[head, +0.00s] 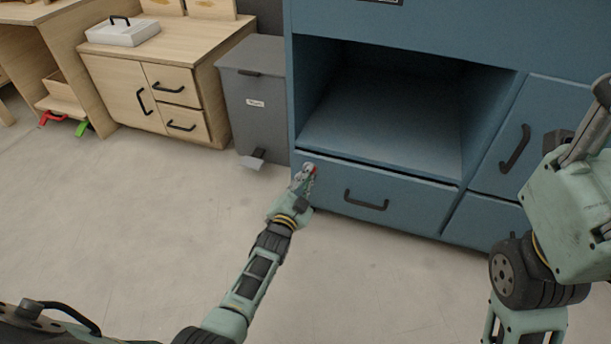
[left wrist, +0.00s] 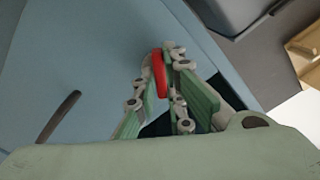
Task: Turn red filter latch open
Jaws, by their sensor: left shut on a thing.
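The red filter latch (left wrist: 158,74) shows in the left wrist view as a short red piece between the fingertips of my left gripper (left wrist: 166,72). In the head view only a bit of the red latch (head: 313,170) shows beside the fingertips. My left gripper (head: 305,175) is shut on the latch, at the left edge of the blue cabinet's lower drawer front (head: 400,199). The fingers hide part of the latch and its mount.
The blue cabinet (head: 435,30) has an open, empty bay above the drawer and a black drawer handle (head: 366,200) right of my left gripper. A grey bin (head: 255,100) with a pedal stands close at the left. The floor in front is clear.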

